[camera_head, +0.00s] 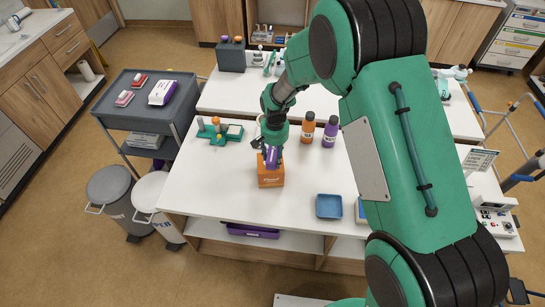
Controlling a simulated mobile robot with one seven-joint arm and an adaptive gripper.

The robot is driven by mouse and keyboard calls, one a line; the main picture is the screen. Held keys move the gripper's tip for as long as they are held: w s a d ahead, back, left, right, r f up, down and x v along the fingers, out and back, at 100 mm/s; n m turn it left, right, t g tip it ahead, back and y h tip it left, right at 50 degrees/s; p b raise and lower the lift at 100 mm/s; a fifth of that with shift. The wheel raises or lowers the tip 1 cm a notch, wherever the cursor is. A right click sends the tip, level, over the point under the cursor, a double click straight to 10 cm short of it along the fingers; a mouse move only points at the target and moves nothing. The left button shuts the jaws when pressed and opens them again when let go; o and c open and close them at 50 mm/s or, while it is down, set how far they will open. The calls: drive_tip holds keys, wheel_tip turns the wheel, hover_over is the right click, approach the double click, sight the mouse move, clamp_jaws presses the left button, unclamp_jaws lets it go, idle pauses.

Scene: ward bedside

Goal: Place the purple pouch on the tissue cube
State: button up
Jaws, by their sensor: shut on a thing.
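The purple pouch (271,158) is upright between the fingers of my gripper (269,150), which is shut on it. The pouch is right at the top of the orange tissue cube (270,177), in line with it in the head view. I cannot tell whether its lower edge touches the cube or hangs just above it. My arm comes in from the right and hides part of the table.
An orange bottle (307,128) and a purple bottle (330,132) stand behind and right of the cube. A blue tray (329,206) lies to the right. A green holder (219,131) stands at the back left. The white table (205,190) is clear left of the cube.

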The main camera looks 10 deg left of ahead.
sight(273, 149)
drive_tip(key=shift+w+a+f, duration=0.1)
drive_tip(key=shift+w+a, duration=0.15)
drive_tip(key=shift+w, duration=0.35)
drive_tip(key=shift+w+a, duration=0.25)
drive_tip(key=shift+w, duration=0.3)
drive_tip(key=shift+f, duration=1.75)
drive_tip(key=shift+f, duration=0.15)
drive_tip(key=o, duration=1.2)
wheel_tip(273, 149, up, 11)
drive_tip(key=shift+r, duration=0.65)
